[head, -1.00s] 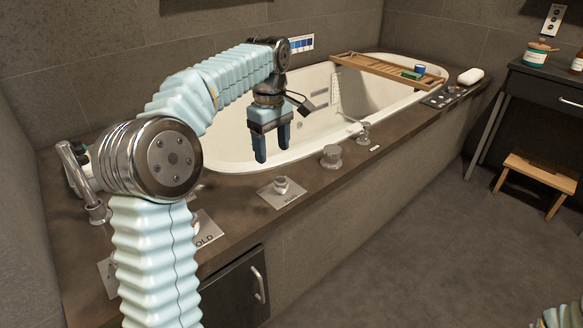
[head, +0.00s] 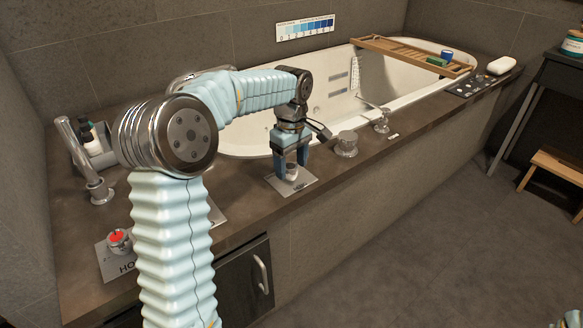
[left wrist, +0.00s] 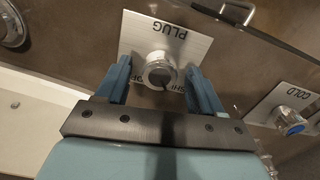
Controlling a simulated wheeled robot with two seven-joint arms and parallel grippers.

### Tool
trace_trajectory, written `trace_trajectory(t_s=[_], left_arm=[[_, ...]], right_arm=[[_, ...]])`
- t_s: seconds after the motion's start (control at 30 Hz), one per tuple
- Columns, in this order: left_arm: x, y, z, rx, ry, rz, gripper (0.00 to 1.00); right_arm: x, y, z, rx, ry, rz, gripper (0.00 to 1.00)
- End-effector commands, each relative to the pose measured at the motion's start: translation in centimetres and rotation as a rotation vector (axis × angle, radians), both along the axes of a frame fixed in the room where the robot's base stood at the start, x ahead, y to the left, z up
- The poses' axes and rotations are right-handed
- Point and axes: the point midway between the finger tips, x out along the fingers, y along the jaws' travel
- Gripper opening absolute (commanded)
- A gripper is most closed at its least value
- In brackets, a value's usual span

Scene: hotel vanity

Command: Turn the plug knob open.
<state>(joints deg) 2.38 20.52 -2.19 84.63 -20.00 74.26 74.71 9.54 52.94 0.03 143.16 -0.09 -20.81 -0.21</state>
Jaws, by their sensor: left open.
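The plug knob (head: 291,172) is a small round metal knob on a silver plate (head: 304,182) on the tub deck. In the left wrist view the knob (left wrist: 160,72) sits on its plate (left wrist: 190,47), lettered PLUG, with further words partly hidden near the fingers. My left gripper (head: 290,174) points down with its fingers on either side of the knob. In the left wrist view the open fingers (left wrist: 160,85) flank the knob, with visible gaps to it.
A cold knob (left wrist: 289,120) with a blue cap stands beside the plug plate. A red-capped knob (head: 118,240) and a spout (head: 84,160) are at the left. A larger metal knob (head: 347,144) stands right of the plug. The bathtub (head: 345,95) lies behind.

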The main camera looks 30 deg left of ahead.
Motion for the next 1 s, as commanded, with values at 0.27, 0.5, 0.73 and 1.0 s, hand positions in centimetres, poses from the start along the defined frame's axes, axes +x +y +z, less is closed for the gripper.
trace_trajectory(t_s=[0.27,0.5,0.73,1.0], left_arm=[[0.01,-0.03,-0.87,0.0,-0.001,-0.001,0.67],[0.02,-0.02,-0.85,0.0,-0.001,0.0,0.49],[0.01,-0.01,-0.84,0.0,-0.001,0.0,0.14],[-0.01,-0.01,-0.75,0.0,0.0,-0.024,0.11]], right_arm=[[0.02,-0.07,-0.13,-0.001,0.0,-0.001,0.43],[0.02,-0.07,-0.13,-0.001,0.0,-0.001,0.43],[0.01,-0.06,-0.14,-0.001,0.0,-0.001,0.43],[-0.01,-0.01,0.12,0.0,0.0,0.0,0.43]])
